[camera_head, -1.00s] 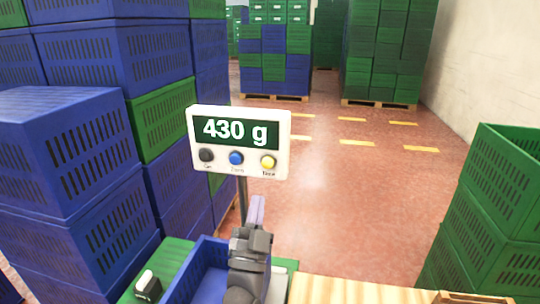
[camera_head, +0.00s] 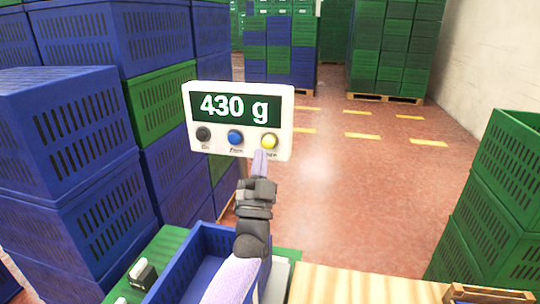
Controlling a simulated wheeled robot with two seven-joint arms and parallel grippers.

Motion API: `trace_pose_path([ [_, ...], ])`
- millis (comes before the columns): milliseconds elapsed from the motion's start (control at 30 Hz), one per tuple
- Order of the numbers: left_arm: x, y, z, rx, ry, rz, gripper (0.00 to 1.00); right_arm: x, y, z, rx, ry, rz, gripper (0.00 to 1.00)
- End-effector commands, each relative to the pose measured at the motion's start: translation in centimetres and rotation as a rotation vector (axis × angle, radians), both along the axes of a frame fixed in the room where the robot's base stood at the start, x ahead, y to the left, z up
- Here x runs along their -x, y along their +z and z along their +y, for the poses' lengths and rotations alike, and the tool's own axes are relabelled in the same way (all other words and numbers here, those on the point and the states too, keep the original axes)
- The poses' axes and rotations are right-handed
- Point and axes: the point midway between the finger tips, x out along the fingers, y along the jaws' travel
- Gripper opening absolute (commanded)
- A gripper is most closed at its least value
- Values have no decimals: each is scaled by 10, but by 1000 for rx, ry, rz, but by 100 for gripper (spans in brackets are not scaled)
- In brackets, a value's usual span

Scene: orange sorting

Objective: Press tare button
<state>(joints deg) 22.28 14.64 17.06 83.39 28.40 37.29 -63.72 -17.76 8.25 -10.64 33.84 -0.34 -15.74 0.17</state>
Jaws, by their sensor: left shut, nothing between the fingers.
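The white scale display (camera_head: 286,120) stands upright on a pole in the middle and reads 430 g. Below its screen sit a black button (camera_head: 203,134), a blue button (camera_head: 236,137) and the yellow tare button (camera_head: 269,141). My left gripper (camera_head: 260,156) is shut and empty, with its fingers pointing up just below the yellow button and partly covering the label there. I cannot tell whether the fingertips touch the display. My right gripper is not in view.
A blue crate (camera_head: 178,272) sits below the display, partly behind my left arm. A wooden surface (camera_head: 350,285) lies at the lower right. Stacked blue crates (camera_head: 60,150) rise at the left and green crates (camera_head: 510,155) at the right.

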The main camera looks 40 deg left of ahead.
Motion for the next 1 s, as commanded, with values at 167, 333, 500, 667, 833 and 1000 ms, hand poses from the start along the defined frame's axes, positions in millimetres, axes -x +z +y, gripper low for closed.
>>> trace_pose_path([
  [167, -16, -3, 8, 0, 1, 2, 0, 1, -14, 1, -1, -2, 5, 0],
  [333, -21, 0, 12, 0, 0, 0, 0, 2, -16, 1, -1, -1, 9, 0],
  [500, -21, 1, 12, 0, 1, -1, 0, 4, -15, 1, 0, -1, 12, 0],
  [667, -21, 1, 12, 0, 1, -1, 0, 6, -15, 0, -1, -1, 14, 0],
  [833, -21, 1, 11, 1, 0, 0, 0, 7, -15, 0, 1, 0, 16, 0],
  [1000, -21, 1, 12, 1, 0, 0, 0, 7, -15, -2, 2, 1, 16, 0],
])
